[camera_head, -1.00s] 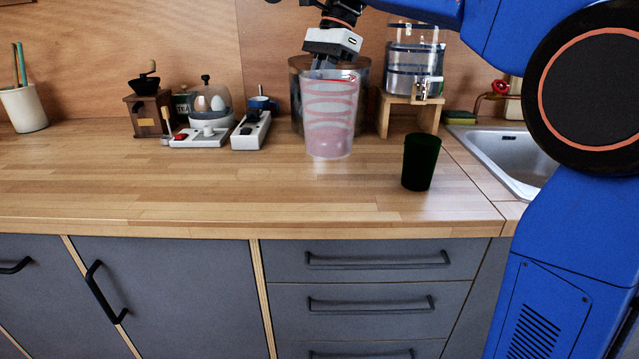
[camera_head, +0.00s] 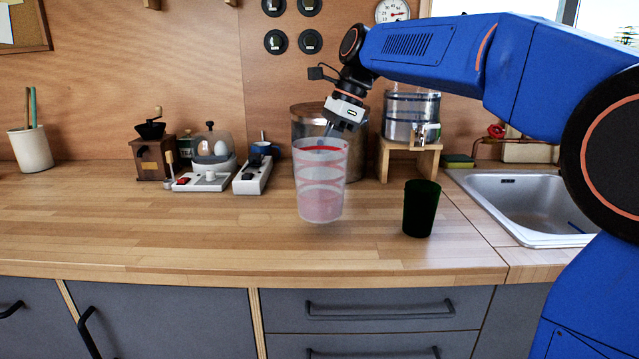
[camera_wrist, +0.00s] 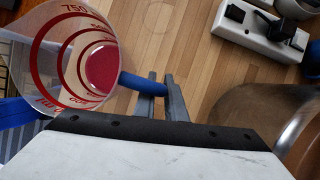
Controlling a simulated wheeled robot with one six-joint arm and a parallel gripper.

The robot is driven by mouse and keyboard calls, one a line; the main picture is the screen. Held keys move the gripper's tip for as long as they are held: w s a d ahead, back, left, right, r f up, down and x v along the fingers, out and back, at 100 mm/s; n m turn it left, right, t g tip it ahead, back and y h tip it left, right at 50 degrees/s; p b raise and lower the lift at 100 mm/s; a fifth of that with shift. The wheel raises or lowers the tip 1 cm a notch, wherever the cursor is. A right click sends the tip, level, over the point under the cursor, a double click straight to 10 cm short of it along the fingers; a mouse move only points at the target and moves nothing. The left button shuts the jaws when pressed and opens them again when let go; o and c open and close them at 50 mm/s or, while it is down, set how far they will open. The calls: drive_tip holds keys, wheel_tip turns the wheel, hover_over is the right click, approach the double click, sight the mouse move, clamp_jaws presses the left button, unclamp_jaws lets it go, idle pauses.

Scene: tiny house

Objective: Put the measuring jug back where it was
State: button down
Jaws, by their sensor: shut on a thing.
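The measuring jug (camera_head: 321,180) is clear with red markings and a pinkish base. It hangs roughly upright over the middle of the wooden counter; whether its base touches the wood is hard to tell. My gripper (camera_head: 329,131) is at its top. In the wrist view, the gripper fingers (camera_wrist: 160,92) are shut on the jug's blue handle (camera_wrist: 142,85), and the jug (camera_wrist: 82,62) is to the left, seen from above into its interior with part cut off by the frame edge.
A dark green cup (camera_head: 421,208) stands to the right. Behind are a metal canister (camera_head: 305,125), a water dispenser (camera_head: 410,115) on a wooden stand, a power strip (camera_head: 253,175), an egg cooker (camera_head: 207,160) and a grinder (camera_head: 152,158). A sink (camera_head: 530,205) is right. The left-front counter is clear.

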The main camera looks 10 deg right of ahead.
drive_tip(key=shift+f, duration=1.9)
drive_tip(key=shift+f, duration=0.1)
drive_tip(key=c, duration=1.8)
unclamp_jaws()
drive_tip(key=v, duration=1.2)
